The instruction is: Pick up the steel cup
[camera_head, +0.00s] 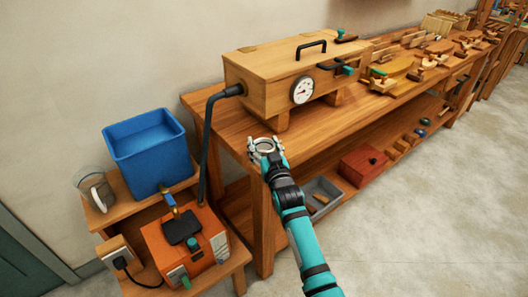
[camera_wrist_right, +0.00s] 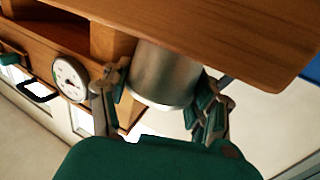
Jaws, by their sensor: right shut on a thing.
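The steel cup (camera_head: 264,146) is at the near left corner of the wooden workbench, with its round rim facing up. My right gripper (camera_head: 267,154) reaches it from the front and is shut on it. In the right wrist view the cup (camera_wrist_right: 165,72) is a plain grey metal cylinder between the two fingers of the gripper (camera_wrist_right: 158,98), one on each side. That view is turned over, so the rim points down. The cup's base meets the bench wood in the picture; I cannot tell whether it touches. My left gripper is not in view.
A wooden box with a dial (camera_head: 302,90) stands on the bench just behind the cup. A black hose (camera_head: 207,130) hangs to its left. A low side table holds a blue tub (camera_head: 147,150), a glass jar (camera_head: 97,190) and an orange box (camera_head: 185,245). Clear floor lies at right.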

